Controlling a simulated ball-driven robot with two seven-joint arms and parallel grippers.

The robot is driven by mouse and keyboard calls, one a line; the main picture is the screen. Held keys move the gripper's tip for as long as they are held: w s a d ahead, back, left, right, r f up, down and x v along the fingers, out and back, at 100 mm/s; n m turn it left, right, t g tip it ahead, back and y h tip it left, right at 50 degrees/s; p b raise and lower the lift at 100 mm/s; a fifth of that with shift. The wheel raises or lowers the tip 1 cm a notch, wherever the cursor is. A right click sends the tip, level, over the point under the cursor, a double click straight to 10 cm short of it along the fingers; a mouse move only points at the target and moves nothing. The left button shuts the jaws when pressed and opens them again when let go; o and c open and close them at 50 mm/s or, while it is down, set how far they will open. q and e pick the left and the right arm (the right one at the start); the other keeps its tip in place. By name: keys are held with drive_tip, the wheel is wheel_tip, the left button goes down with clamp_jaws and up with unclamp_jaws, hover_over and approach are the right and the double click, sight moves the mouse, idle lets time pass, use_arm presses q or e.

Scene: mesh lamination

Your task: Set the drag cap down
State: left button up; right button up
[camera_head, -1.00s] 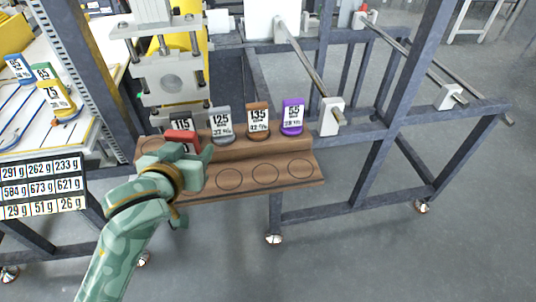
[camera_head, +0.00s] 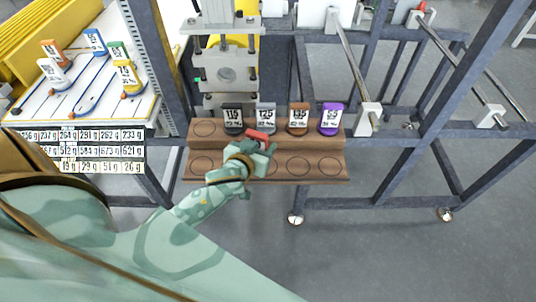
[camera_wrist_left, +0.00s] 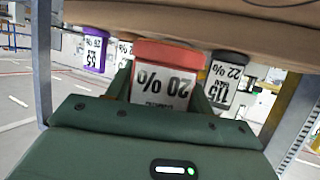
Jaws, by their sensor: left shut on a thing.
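The red cap (camera_head: 257,135), with a white label that reads 20 % in the left wrist view (camera_wrist_left: 163,85), is held in my left gripper (camera_head: 258,146). In the left wrist view the fingers (camera_wrist_left: 160,98) are shut on both sides of it. The cap is in front of the upper step of a wooden two-step rack (camera_head: 340,158), between the black 115 cap (camera_head: 233,119) and the grey 125 cap (camera_head: 265,118). My gripper covers the middle of the lower step. I cannot tell whether the red cap touches the rack. My right gripper is out of view.
A brown 135 cap (camera_head: 298,119) and a purple 55 cap (camera_head: 331,119) stand on the upper step. Its leftmost ring is empty, as are the visible lower rings. A metal frame (camera_head: 400,165) stands to the right; a board with several caps (camera_head: 85,90) is at left.

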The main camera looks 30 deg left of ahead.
use_arm(q)
drive_tip(key=w+f, duration=0.2)
drive_tip(key=f, duration=0.1)
drive_tip(key=shift+w+d+b, duration=0.2)
drive_tip(key=shift+d+b, duration=0.1)
drive_tip(key=shift+b, duration=0.1)
drive_tip(key=shift+w+d+f+b, duration=0.15)
drive_tip(key=shift+f+b, duration=0.15)
drive_tip(key=shift+f, duration=0.6)
drive_tip(key=shift+w+a+f+b, duration=0.1)
drive_tip(key=shift+f+b, duration=0.15)
drive_tip(key=shift+f, duration=0.65)
drive_tip(key=shift+f, duration=0.15)
drive_tip(key=o, duration=1.3)
drive_tip(key=shift+o, duration=0.2)
drive_tip(key=p+v, duration=0.1)
drive_tip(key=v, duration=1.1)
